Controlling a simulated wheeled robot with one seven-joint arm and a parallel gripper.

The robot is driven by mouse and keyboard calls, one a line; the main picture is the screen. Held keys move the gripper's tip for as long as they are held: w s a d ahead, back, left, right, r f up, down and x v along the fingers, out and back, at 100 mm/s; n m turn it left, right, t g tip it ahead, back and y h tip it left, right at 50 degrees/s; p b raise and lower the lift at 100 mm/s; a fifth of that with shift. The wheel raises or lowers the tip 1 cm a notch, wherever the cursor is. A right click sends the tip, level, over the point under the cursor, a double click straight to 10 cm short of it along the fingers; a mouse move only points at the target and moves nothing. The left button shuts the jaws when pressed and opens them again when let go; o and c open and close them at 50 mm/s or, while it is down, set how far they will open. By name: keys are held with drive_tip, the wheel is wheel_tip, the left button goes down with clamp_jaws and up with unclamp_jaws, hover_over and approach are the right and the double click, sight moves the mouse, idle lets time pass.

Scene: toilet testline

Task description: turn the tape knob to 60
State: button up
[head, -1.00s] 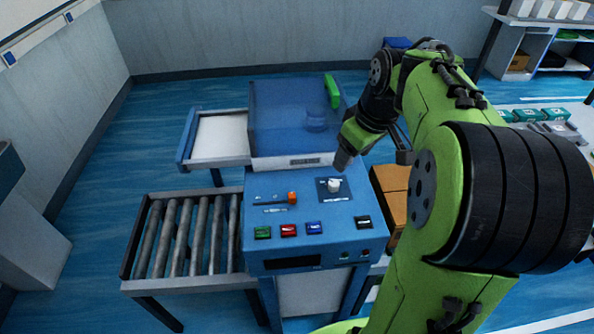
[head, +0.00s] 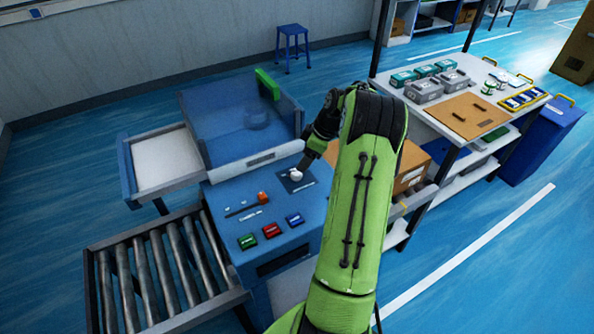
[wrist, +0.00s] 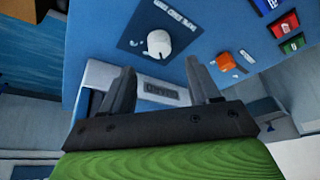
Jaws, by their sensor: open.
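The tape knob is a small white dial (head: 296,175) on a dark square plate on the sloped blue control panel (head: 225,196). In the wrist view the white knob (wrist: 159,43) shows on its dark plate with white lettering, too small to read. My gripper (wrist: 163,75) is open, with its two dark fingers apart and nothing between them. The knob lies beyond the fingertips, a little above the gap between them in the picture. In the head view my gripper (head: 306,160) is close to the knob, partly hidden by my arm. I cannot tell whether it touches.
An orange slider (head: 262,197) and green (head: 247,241), red (head: 271,230) and blue (head: 294,219) buttons share the panel. A roller conveyor (head: 160,275) stands at left. A blue see-through box (head: 235,120) with a green part stands behind. A cluttered table (head: 460,100) is at right.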

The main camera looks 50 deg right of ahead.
sight(297, 172)
drive_tip(key=x, duration=0.6)
drive_tip(key=shift+w+f, duration=0.1)
drive_tip(key=shift+f, duration=0.2)
drive_tip(key=c, duration=1)
drive_tip(key=shift+m+b, duration=0.3)
drive_tip(key=shift+b, duration=0.05)
drive_tip(key=m+b, duration=0.1)
drive_tip(key=m+h+b, duration=0.1)
drive_tip(key=m+b, duration=0.1)
drive_tip(key=shift+a+f+m+t+h, duration=0.1)
drive_tip(key=shift+a+m+t+h, duration=0.05)
drive_tip(key=shift+m+t+h, duration=0.15)
drive_tip(key=shift+a+m+h+b, duration=0.1)
drive_tip(key=shift+m+h+b, duration=0.7)
drive_tip(key=shift+m+b, duration=1)
drive_tip(key=shift+m+p, duration=0.4)
drive_tip(key=shift+m, duration=0.2)
drive_tip(key=o, duration=1)
